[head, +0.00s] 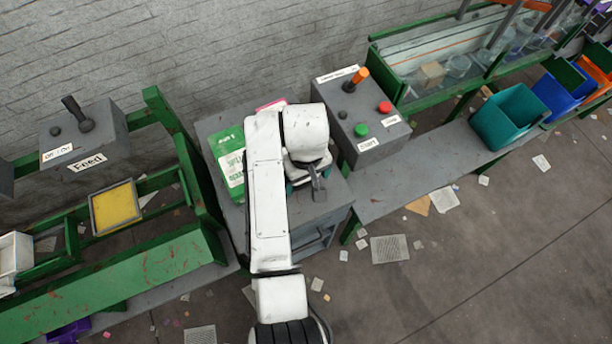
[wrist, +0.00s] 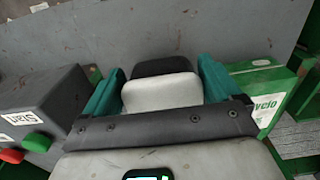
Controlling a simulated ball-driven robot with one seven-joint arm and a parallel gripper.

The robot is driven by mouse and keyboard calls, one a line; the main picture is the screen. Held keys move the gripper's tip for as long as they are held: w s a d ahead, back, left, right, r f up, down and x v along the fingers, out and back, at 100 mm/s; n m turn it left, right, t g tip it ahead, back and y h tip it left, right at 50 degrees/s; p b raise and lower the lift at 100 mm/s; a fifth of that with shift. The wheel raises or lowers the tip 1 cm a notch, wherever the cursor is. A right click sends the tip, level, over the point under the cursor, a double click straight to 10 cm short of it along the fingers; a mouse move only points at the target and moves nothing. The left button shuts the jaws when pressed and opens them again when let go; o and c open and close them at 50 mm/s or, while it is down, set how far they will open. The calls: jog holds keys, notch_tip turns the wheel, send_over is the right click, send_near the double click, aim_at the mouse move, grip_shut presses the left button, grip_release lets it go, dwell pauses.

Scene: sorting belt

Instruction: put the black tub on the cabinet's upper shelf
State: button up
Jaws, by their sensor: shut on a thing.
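My gripper (wrist: 160,95) has teal fingers, one on each side of a small black tub (wrist: 163,67). The tub shows as a black part with a pale, rounded part nearer the camera; I cannot tell whether that pale part belongs to it. The fingers are shut on it. In the head view my gripper (head: 306,178) is over the top of a grey cabinet (head: 335,195), and my arm hides much of both. The cabinet's open front with a shelf (head: 318,243) shows partly below its top. Whether the tub touches the cabinet top is unclear.
A green-and-white box (head: 229,160) stands on the cabinet's left, also in the wrist view (wrist: 262,88). A grey control box (head: 362,118) with red and green buttons stands at the right. A teal bin (head: 508,115) is farther right. Paper scraps litter the floor.

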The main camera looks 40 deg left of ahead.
aim_at(306, 186)
jog(key=shift+f+b, duration=1.55)
jog(key=shift+f, duration=0.05)
jog(key=shift+r, duration=0.1)
jog(key=o, duration=0.7)
